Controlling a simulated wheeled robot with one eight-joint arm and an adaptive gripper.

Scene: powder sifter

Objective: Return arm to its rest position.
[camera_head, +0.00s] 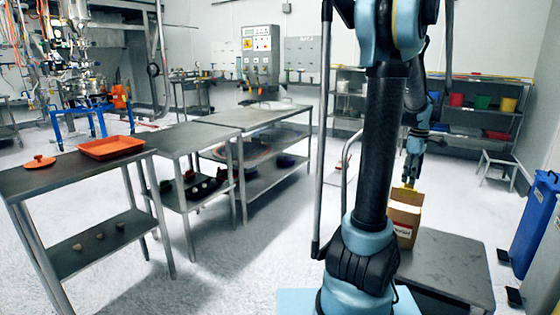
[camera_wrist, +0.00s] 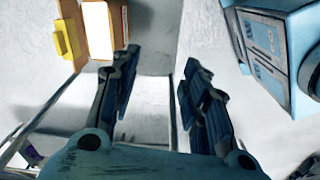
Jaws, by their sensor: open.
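My arm stands at the right of the head view, with its end hanging down behind the upright link. My gripper (camera_head: 411,178) is close above a brown cardboard box (camera_head: 404,222) there, and the arm hides part of the scene behind it. In the wrist view my gripper (camera_wrist: 162,72) has its two dark fingers spread apart, with nothing between them. The box also shows in the wrist view (camera_wrist: 102,32), beyond the left finger, with a yellow piece (camera_wrist: 66,38) at its side.
The box stands on a grey table (camera_head: 450,262). A blue bin (camera_head: 533,222) is at the right. Metal tables on the left hold an orange tray (camera_head: 111,148) and a round orange lid (camera_head: 39,161). Shelves (camera_head: 470,127) line the back. The floor between is clear.

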